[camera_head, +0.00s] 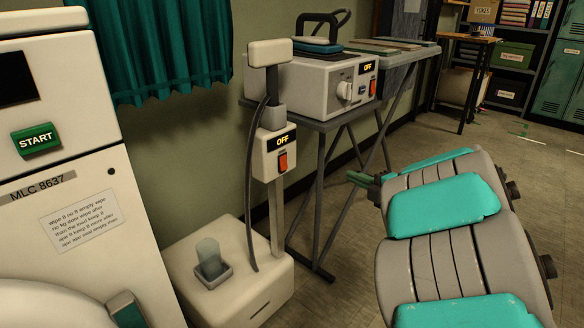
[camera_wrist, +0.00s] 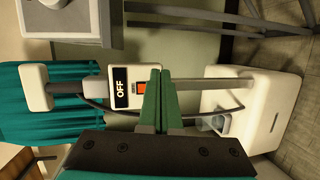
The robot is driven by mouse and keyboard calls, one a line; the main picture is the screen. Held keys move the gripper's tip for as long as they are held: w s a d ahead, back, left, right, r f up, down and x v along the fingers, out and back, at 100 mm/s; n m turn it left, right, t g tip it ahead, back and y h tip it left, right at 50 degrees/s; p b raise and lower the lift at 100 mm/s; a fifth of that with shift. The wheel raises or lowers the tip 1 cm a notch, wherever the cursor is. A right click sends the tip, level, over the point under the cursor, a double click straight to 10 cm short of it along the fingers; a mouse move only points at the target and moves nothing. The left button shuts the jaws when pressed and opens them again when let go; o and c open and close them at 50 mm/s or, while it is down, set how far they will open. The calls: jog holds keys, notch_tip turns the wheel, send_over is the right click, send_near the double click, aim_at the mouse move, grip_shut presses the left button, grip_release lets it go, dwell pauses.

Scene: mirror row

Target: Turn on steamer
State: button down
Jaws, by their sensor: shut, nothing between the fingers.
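The garment steamer stands at the wall, with a white base (camera_head: 255,262), a grey pole and a white head (camera_head: 270,52). Its control box (camera_head: 266,160) has a display (camera_head: 282,141) reading OFF and an orange-red switch (camera_head: 283,161) below it. In the wrist view the steamer lies sideways, with the OFF display (camera_wrist: 121,88) and the switch (camera_wrist: 138,88) showing just left of the fingertips. My gripper (camera_wrist: 158,70) is shut and empty, with its green fingers together. In the head view its tip (camera_head: 357,179) is right of the control box, apart from it.
A white iron station (camera_head: 320,88) with its own OFF display and switch stands on an ironing board behind the steamer. A white machine (camera_head: 60,120) with a green START button fills the left. A teal curtain (camera_head: 160,45) hangs behind. The floor at right is mostly open.

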aim_at(285, 169)
jog(key=s+a+n+g+y, duration=0.2)
jog(key=s+a+n+y, duration=0.1)
jog(key=a, duration=0.2)
jog(key=shift+s+g+y+p, duration=0.3)
jog(key=shift+y+p, duration=0.1)
jog(key=shift+a, duration=0.15)
jog(key=x, duration=1.4)
jog(key=shift+p, duration=0.4)
